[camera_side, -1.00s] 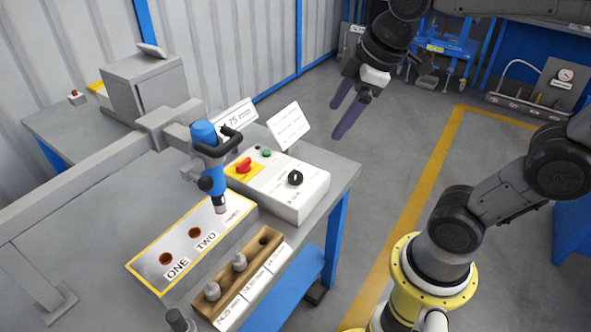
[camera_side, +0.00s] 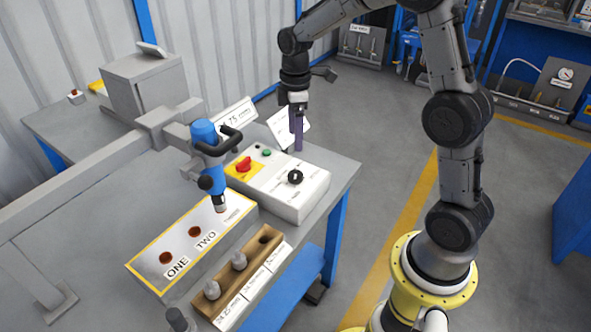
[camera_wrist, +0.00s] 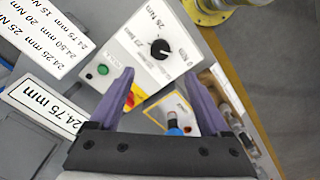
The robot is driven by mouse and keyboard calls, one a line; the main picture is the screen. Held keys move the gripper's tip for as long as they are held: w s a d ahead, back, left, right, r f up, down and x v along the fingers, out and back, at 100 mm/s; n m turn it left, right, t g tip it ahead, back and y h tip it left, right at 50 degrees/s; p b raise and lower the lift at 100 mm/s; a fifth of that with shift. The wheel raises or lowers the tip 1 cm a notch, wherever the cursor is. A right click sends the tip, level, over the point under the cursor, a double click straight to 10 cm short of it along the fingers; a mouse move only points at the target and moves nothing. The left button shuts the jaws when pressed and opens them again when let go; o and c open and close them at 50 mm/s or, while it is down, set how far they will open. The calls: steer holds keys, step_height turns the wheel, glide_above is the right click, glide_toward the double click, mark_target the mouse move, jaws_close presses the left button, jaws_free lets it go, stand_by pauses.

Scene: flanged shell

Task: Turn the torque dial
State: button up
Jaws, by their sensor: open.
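The torque dial, a black round knob (camera_side: 295,177), sits on the right part of the white control box (camera_side: 312,200). It also shows in the wrist view (camera_wrist: 160,48), with "25 Nm" printed beside it. My gripper (camera_side: 298,147) points down above the back edge of the box, behind and apart from the dial. In the wrist view its two purple fingers (camera_wrist: 158,88) are spread with nothing between them. The dial appears ahead of the fingertips, uncovered.
The box also carries a red switch on yellow (camera_side: 243,165) and a green button (camera_side: 267,153). A sign (camera_side: 283,128) stands close behind my gripper. A blue tool (camera_side: 208,150) hangs left of the box. A wooden socket rack (camera_side: 225,285) lies in front.

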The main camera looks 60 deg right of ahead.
mark_target(295, 174)
step_height(295, 174, down, 12)
steer(key=shift+f, duration=0.1)
stand_by(0.5)
jaws_close()
